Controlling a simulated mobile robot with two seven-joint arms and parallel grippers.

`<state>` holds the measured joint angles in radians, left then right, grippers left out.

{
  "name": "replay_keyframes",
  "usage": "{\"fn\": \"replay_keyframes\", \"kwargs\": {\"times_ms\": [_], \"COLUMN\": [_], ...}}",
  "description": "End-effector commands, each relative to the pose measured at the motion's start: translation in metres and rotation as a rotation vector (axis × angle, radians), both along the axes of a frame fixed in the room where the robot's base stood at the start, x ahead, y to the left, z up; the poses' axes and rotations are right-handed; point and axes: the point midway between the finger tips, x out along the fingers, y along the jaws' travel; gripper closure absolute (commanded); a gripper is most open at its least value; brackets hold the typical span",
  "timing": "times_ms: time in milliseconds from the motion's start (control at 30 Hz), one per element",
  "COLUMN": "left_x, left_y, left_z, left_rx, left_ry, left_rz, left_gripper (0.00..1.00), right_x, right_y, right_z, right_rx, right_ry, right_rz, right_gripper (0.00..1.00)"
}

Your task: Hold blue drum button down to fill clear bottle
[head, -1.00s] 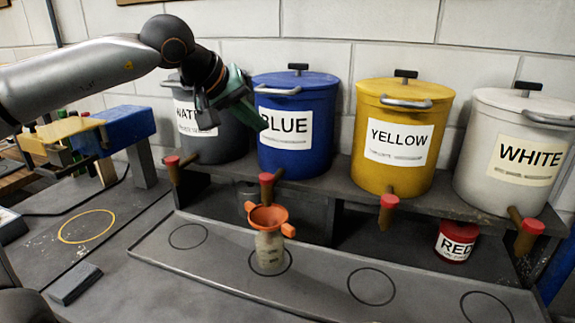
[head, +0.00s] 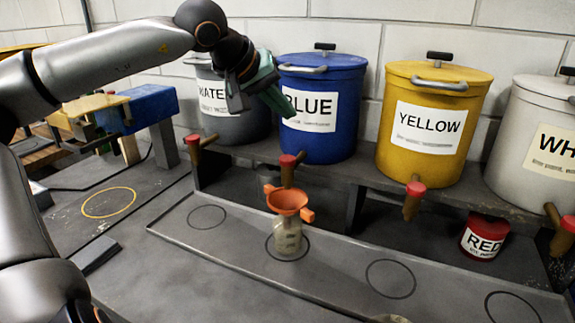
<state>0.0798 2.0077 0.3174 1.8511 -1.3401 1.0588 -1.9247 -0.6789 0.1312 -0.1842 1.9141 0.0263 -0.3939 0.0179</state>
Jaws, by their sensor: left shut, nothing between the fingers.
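The blue drum (head: 322,85) stands on the grey shelf and bears a BLUE label. Its tap with a red button (head: 288,161) sticks out at the front below the label. The clear bottle (head: 288,242) stands upright on a circle below that tap, with an orange funnel (head: 287,200) in its mouth. The bottle looks cloudy and pale; I cannot tell its fill level. My left gripper (head: 284,106) is shut and empty, in front of the blue drum's left side and above the red button, apart from it. My right gripper is not in view.
The water drum (head: 228,125), yellow drum (head: 434,120) and white drum (head: 530,150) share the shelf, each with a red-topped tap. A red can (head: 484,238) sits below. The tray (head: 340,262) has free circles. A blue-and-yellow device (head: 150,103) stands left.

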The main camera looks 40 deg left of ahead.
Motion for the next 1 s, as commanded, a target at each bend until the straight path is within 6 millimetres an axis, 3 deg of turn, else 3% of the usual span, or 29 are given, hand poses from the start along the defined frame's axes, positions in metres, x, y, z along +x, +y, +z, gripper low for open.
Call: {"fn": "replay_keyframes", "kwargs": {"times_ms": [33,300,533,1000], "left_x": [0.000,0.000,0.000,0.000], "left_y": [0.000,0.000,0.000,0.000], "left_z": [-0.014,-0.050,-0.066,-0.067], "left_rx": [-0.001,-0.001,-0.001,-0.001], "left_ry": [0.001,0.000,0.000,0.000], "left_rz": [0.000,0.001,0.001,0.001], "left_gripper": [1.00,1.00,1.00,1.00], "right_x": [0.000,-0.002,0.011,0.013], "right_y": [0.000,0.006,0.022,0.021], "right_z": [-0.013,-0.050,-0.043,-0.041], "right_rx": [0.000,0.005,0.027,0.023], "right_ry": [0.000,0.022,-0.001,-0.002], "right_rz": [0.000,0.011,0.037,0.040], "right_gripper": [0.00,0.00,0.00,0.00]}}
